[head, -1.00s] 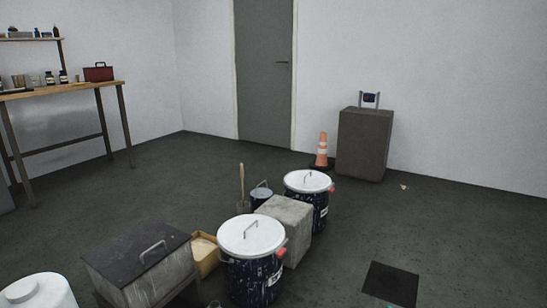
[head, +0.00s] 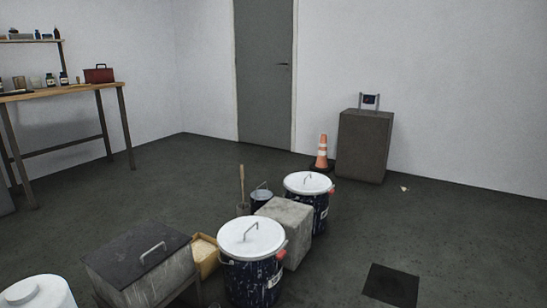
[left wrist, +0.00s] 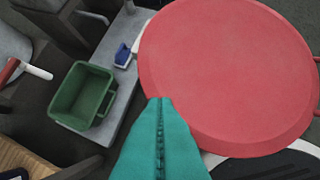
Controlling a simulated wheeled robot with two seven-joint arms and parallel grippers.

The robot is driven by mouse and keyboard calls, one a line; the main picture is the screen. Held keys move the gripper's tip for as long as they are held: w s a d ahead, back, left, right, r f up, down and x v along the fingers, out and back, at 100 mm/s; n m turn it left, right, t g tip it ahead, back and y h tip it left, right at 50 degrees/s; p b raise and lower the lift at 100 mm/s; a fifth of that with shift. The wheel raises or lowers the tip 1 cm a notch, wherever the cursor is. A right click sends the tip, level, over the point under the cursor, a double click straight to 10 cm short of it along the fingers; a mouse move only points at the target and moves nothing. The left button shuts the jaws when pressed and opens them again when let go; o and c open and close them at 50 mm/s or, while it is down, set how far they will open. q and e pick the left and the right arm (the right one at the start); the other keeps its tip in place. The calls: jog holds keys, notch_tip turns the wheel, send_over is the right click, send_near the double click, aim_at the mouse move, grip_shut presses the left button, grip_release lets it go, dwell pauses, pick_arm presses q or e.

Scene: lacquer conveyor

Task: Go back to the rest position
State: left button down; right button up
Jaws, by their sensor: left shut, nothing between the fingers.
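My left gripper (left wrist: 161,105) shows in the left wrist view as two teal fingers pressed together with nothing between them. Its tips overlap the lower left edge of a large red round surface (left wrist: 232,70) in the picture; I cannot tell whether they touch it. Neither gripper shows in the head view, and the right one is in no view.
In the head view, drums with white lids (head: 252,238) (head: 308,183), a concrete block (head: 287,228) and a dark-lidded box (head: 138,262) stand in front. A workbench (head: 60,92) is at left. The left wrist view shows a green bin (left wrist: 83,96). Floor at right is mostly clear.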

pick_arm(q)
jog(key=s+a+g, duration=0.3)
jog(key=s, duration=0.3)
jog(key=s+f+g+p, duration=0.15)
jog(key=f+p, duration=0.35)
jog(key=p, duration=0.6)
jog(key=s+f+t+p, duration=0.1)
jog(key=s+f+p, duration=0.25)
jog(key=p, duration=0.75)
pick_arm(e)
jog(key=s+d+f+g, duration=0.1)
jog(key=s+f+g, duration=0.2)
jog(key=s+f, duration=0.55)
pick_arm(q)
jog(key=s+a+g+p, duration=0.1)
jog(key=s+a+p, duration=0.1)
jog(key=s+p, duration=0.9)
jog(key=shift+s+a+f+y, duration=0.25)
jog(key=shift+s+y, duration=0.15)
jog(key=shift+s, duration=0.4)
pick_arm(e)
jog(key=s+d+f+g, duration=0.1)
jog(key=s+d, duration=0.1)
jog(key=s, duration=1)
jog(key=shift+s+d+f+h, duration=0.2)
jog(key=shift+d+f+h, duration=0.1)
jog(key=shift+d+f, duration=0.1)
pick_arm(q)
jog(key=shift+g, duration=0.25)
